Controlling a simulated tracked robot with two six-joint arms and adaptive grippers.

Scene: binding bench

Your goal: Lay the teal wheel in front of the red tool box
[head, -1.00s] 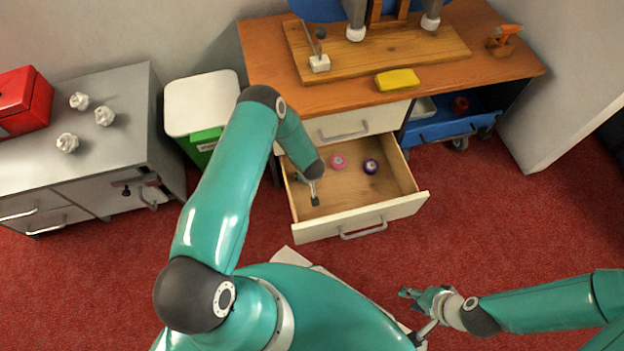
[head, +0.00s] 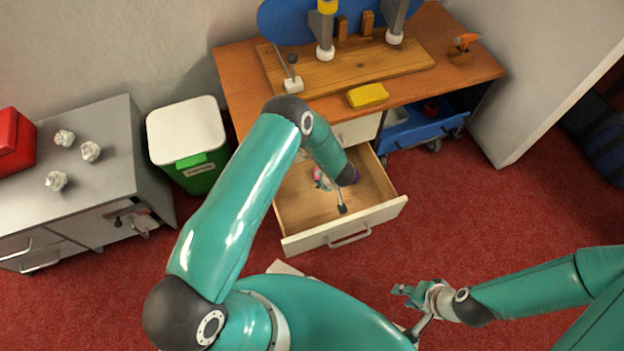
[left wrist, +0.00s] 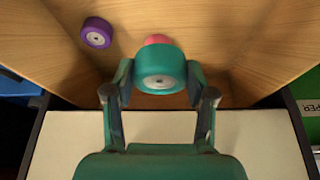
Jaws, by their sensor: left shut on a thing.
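The teal wheel (left wrist: 160,70) is between the fingers of my left gripper (left wrist: 160,84), which is shut on it. In the head view my left gripper (head: 331,190) is inside the open drawer (head: 345,230), and my arm hides most of the wheel. The red tool box (head: 14,143) stands on the grey cabinet (head: 98,180) at the far left, cut off by the picture edge. My right gripper (head: 411,300) is over the floor in front of the drawer, with its fingers apart and empty.
In the drawer, a purple wheel (left wrist: 97,33) lies to one side and a pink wheel (left wrist: 157,39) shows behind the teal one. Several crumpled white balls (head: 90,151) lie right of the tool box. A white-lidded green bin (head: 187,126) stands between cabinet and bench.

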